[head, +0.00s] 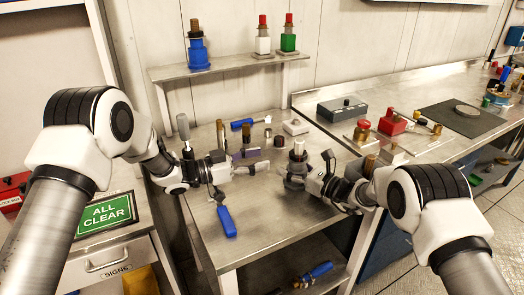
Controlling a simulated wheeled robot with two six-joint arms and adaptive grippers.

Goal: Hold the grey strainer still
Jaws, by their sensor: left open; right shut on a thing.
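The grey strainer (298,158) appears to be the upright grey cylinder with a pale top on the steel bench, near its right side. My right gripper (293,182) is shut around its lower part, coming in from the right; the fingers hide its base. My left gripper (250,170) is open and points right, a short way left of the strainer, with a gap between them. Whether its fingers touch the small dark purple block (245,155) just behind them, I cannot tell.
A blue-handled tool (227,221) lies at the bench's front left. Another blue-handled tool (242,124) and a small pale block (295,127) lie behind. The raised shelf (230,69) holds blue, white and green fittings. The bench's front right surface is clear.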

